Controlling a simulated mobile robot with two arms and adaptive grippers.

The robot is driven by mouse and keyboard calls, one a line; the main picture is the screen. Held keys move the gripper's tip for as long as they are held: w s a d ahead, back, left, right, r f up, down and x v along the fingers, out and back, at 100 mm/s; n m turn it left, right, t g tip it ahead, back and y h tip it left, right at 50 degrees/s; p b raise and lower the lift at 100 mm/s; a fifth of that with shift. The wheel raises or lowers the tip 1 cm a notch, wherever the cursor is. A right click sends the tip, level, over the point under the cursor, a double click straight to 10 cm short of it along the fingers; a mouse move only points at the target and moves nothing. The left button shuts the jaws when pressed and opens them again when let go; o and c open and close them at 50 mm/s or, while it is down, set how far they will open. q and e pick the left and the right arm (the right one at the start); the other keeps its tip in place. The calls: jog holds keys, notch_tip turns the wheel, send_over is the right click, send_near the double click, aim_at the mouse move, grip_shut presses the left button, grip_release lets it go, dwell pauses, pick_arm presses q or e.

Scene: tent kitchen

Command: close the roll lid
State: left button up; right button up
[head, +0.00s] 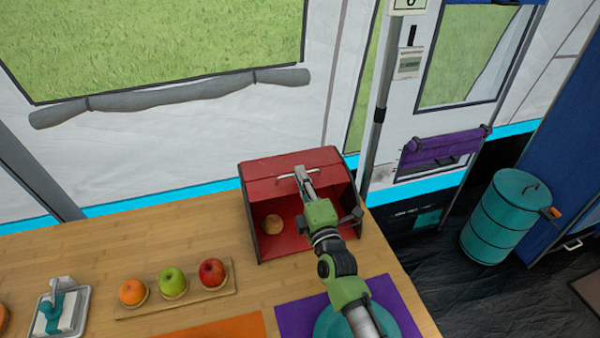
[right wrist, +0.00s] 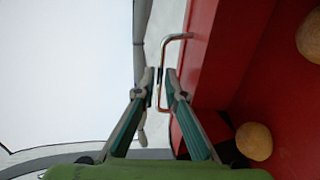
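A red box with a roll lid (head: 288,162) stands at the back of the counter. Its lid is up and its front is open, so a round bread (head: 272,223) shows inside. A thin metal handle (head: 285,177) sticks out at the lid's front edge. My right gripper (head: 302,172) is at this handle. In the right wrist view, the right gripper (right wrist: 161,78) has its two fingertips close together on either side of the handle bar (right wrist: 178,37), and looks shut on it. My left gripper is not in view.
A tray with an orange, a green apple and a red apple (head: 212,272) lies left of the box. A purple mat with a teal plate (head: 400,318) lies in front. The counter's right edge is close to the box. A teal barrel (head: 505,217) stands beyond.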

jog(key=shift+w+a, duration=0.15)
jog(key=shift+w, duration=0.55)
jog(key=shift+c, duration=0.4)
grip_shut()
